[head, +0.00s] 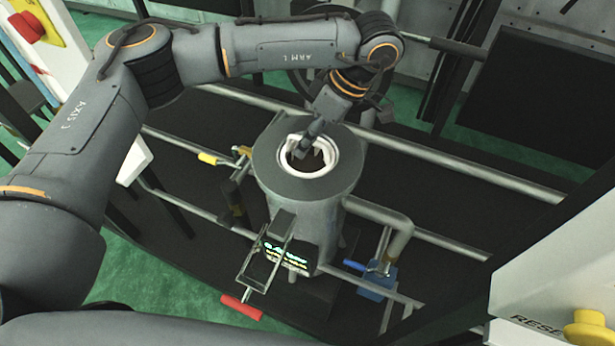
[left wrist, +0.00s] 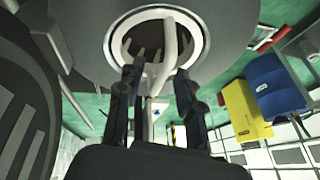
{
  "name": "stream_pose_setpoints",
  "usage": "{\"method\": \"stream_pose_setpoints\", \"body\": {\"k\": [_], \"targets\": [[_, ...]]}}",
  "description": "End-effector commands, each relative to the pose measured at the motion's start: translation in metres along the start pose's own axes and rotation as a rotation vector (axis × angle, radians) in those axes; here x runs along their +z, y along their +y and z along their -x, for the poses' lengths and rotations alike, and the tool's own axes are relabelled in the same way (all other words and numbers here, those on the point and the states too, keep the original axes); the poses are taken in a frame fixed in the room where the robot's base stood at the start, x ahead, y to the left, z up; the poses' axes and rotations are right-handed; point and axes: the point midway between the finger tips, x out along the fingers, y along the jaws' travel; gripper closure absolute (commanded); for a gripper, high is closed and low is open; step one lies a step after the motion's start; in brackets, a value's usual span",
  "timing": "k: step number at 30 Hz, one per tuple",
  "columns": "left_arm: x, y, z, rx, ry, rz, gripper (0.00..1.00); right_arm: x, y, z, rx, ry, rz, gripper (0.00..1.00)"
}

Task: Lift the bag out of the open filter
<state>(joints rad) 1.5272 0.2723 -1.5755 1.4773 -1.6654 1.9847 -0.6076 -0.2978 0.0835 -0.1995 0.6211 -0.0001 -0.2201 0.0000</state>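The filter (head: 300,215) is a grey upright cylinder with a wide flat top, open at the middle. The bag's white rim (head: 334,152) sits in the opening, and its inside is dark. In the left wrist view the rim (left wrist: 109,45) surrounds the opening and a pale curved handle (left wrist: 169,40) stands across it. My left gripper (head: 306,146) points down at the opening. In the left wrist view its two dark fingers (left wrist: 157,92) are apart, with the handle between them; I cannot tell whether either touches it. My right gripper is not in view.
Metal pipes and rails run on both sides of the filter. A red-handled metal bracket (head: 262,268) is in front, a blue-handled valve (head: 373,275) at right, a yellow lever (head: 210,158) at left. A dark wheel-like part (head: 300,82) is behind.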

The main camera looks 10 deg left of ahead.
Motion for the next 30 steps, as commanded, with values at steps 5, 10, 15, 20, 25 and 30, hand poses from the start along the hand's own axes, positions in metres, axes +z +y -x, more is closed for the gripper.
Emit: {"method": "stream_pose_setpoints", "body": {"k": [5, 10, 15, 20, 25, 30], "targets": [[-0.0001, -0.0002, -0.0070, 0.000, -0.001, 0.000, 0.64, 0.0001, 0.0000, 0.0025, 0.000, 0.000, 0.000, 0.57], [0.0001, 0.0000, -0.0069, 0.001, 0.000, 0.000, 0.70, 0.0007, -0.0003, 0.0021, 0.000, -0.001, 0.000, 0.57], [0.0002, 0.0000, -0.0068, 0.001, -0.001, 0.000, 1.00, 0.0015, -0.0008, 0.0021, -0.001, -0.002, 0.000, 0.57], [0.0002, 0.0000, -0.0067, 0.001, 0.000, 0.000, 1.00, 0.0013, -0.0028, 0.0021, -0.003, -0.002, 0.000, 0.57], [0.0000, 0.0000, -0.0062, 0.001, 0.000, 0.000, 1.00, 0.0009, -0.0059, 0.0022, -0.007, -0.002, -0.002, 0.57], [-0.0004, -0.0001, -0.0051, 0.002, 0.000, 0.001, 1.00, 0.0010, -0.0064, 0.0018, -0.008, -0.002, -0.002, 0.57]]}}
